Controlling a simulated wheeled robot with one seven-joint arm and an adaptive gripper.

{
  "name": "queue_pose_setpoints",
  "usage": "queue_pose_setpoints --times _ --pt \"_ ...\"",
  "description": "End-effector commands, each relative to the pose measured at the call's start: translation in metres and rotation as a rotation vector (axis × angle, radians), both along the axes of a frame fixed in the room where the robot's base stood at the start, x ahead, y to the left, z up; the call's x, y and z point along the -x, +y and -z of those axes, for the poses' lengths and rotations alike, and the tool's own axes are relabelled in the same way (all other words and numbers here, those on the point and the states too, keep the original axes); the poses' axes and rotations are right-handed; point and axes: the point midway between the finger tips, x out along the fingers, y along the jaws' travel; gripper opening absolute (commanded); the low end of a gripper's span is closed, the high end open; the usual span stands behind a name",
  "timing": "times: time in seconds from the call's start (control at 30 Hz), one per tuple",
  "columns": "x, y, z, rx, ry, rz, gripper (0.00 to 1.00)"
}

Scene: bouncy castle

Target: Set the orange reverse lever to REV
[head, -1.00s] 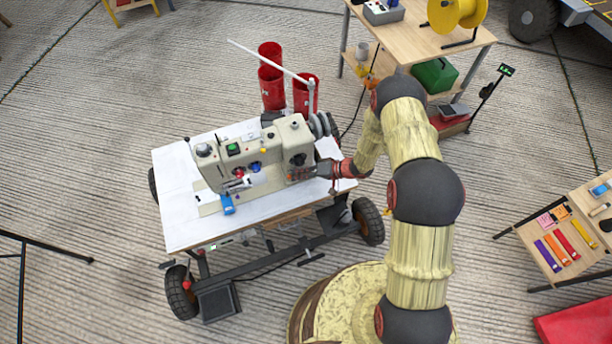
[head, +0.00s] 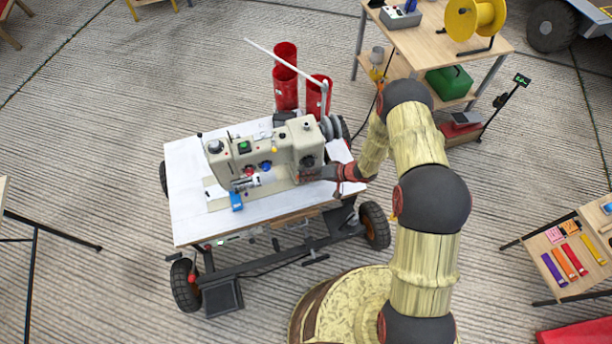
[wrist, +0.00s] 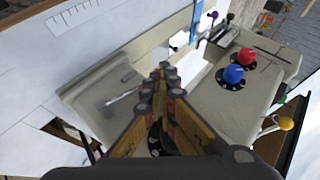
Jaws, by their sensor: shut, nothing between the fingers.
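The sewing machine (head: 250,158) is a beige body on a white-topped wheeled table. My gripper (head: 322,173) is at the lower right end of the machine, close to its front face. In the wrist view my gripper (wrist: 163,72) is shut and empty, its fingertips together over the beige body. In the wrist view no orange lever stands out; the fingers hide part of the panel.
A red knob (wrist: 246,57), a blue knob (wrist: 233,74) and a yellow ball knob (wrist: 286,123) stand on the machine near my gripper. Red tubes (head: 286,76) stand behind the machine. The white table top (head: 190,210) is clear at the front left.

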Motion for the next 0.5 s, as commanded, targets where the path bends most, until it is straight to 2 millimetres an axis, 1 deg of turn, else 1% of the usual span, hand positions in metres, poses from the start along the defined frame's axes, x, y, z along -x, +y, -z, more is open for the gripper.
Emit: queue_pose_setpoints --times 0.27,0.5 --pt "0.002 0.004 0.002 0.061 -0.017 -0.002 0.00" --pt "0.004 0.010 0.011 0.185 -0.051 -0.003 0.00"
